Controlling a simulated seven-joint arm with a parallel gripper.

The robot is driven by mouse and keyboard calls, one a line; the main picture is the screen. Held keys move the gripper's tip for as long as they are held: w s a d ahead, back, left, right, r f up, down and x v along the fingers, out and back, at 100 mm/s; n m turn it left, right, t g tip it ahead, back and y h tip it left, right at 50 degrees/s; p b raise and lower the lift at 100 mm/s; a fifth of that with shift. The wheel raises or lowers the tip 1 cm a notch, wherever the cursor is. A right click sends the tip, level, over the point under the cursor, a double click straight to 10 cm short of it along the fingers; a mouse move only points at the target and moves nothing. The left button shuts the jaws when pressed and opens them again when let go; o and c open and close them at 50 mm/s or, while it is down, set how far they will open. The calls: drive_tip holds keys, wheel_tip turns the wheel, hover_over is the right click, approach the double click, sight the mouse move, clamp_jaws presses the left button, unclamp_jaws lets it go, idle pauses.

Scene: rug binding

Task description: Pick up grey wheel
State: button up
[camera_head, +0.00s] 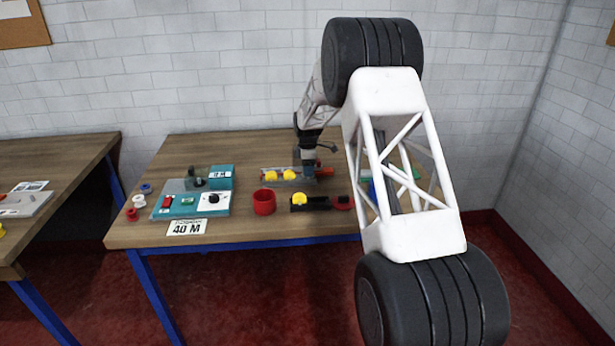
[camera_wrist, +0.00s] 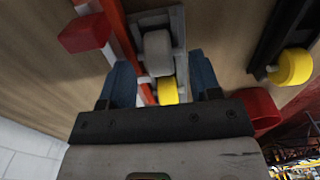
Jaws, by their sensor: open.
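The grey wheel (camera_wrist: 157,50) sits in a grey holder (camera_wrist: 179,45) in the wrist view, with a yellow wheel (camera_wrist: 167,92) beside it in the same holder. My gripper (camera_wrist: 162,76) is open. Its two blue fingers stand apart on either side of the holder, and the grey wheel shows between and slightly beyond them. In the head view my gripper (camera_head: 307,170) is over the right end of the holder, where yellow wheels (camera_head: 281,175) show. The grey wheel is hidden behind the gripper there. I cannot tell whether the fingers touch anything.
A red cup (camera_head: 264,202) and a black holder (camera_head: 315,202) with a yellow wheel are in front. A teal machine (camera_head: 190,204) stands left, with small spools (camera_head: 139,201) beside it. In the wrist view a red-ended part (camera_wrist: 84,33) is close to the left finger.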

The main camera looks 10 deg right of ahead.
idle(0.5)
drive_tip(key=c, duration=1)
drive_tip(key=shift+r, duration=0.1)
drive_tip(key=shift+r, duration=1.7)
drive_tip(key=s, duration=0.5)
drive_tip(key=s+r, duration=0.1)
drive_tip(key=s, duration=0.4)
drive_tip(key=s+d, duration=0.1)
drive_tip(key=s, duration=0.5)
drive_tip(key=shift+r, duration=0.2)
